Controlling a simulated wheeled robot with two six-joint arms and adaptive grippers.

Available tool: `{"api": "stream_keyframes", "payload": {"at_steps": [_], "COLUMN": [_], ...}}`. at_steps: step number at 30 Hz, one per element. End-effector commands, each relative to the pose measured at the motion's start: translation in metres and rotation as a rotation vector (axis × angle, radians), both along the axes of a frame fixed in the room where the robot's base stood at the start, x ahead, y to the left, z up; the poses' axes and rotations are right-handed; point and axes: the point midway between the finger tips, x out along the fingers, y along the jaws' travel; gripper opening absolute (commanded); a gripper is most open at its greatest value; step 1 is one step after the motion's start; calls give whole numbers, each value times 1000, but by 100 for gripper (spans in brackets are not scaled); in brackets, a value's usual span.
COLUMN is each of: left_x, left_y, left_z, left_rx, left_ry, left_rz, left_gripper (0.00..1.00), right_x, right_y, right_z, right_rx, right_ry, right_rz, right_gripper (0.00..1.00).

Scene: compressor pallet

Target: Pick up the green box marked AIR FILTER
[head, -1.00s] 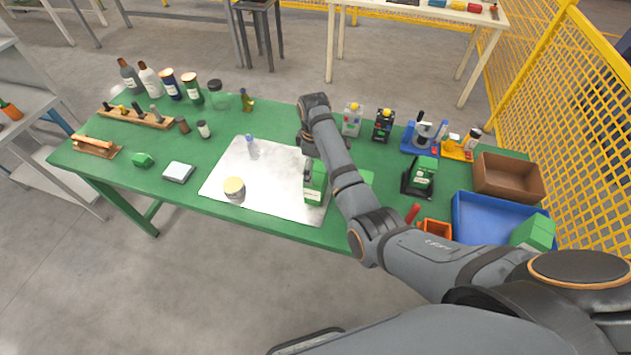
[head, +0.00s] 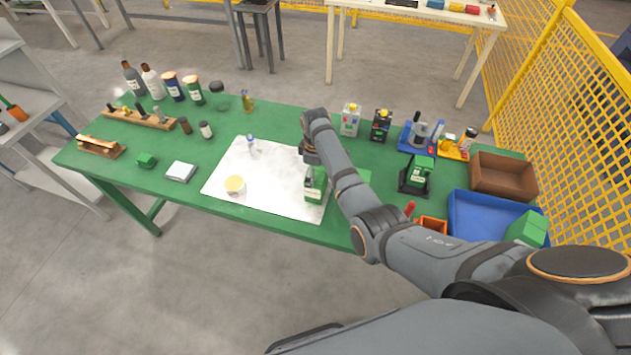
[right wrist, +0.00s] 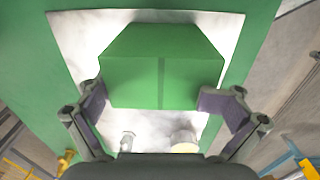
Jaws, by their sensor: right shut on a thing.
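The green box with a white label (head: 314,194) is at the right part of the pale metal sheet (head: 232,166) on the green table. The label's print is too small to read. My right gripper (head: 313,172) is at the box, shut on it. In the right wrist view, the two fingers of the right gripper (right wrist: 153,101) are against opposite sides of the green box (right wrist: 160,65), over the pale sheet. I cannot tell whether the box touches the sheet. My left gripper is not in view.
A jar with a yellowish lid (head: 234,184) and a small bottle (head: 251,147) stand on the sheet. A black stand with a green-topped unit (head: 416,177) is to the right. Farther right are a brown bin (head: 503,177) and a blue tray (head: 478,219) with another green box (head: 527,229).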

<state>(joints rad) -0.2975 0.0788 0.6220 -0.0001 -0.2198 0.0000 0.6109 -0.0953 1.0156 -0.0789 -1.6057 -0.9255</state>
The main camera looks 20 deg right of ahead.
Motion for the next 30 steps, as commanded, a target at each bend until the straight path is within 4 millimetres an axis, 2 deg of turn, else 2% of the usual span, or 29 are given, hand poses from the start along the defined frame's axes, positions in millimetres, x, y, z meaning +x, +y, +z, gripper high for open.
{"api": "stream_keyframes", "payload": {"at_steps": [1,5,7,8,10,11,15,19,23,29,30], "left_x": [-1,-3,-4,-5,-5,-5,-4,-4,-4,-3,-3], "left_y": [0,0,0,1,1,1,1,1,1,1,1], "left_z": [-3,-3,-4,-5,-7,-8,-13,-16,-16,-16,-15], "left_rx": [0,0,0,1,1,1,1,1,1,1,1], "left_ry": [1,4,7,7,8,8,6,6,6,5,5], "left_rz": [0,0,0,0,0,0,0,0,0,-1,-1], "left_gripper": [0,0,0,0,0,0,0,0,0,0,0], "right_x": [-12,-11,-11,-11,-11,-10,-10,-9,-9,-9,-9], "right_y": [-1,-1,0,0,0,0,1,1,1,1,1], "right_z": [-17,-14,-6,-1,15,22,55,78,88,90,90], "right_rx": [-2,-3,-3,-2,-1,-1,-1,-1,-1,0,0], "right_ry": [34,33,32,31,30,29,27,26,26,24,24], "right_rz": [1,1,1,1,1,1,1,1,1,1,1], "right_gripper": [49,49,47,37,8,0,0,0,0,0,14]}}
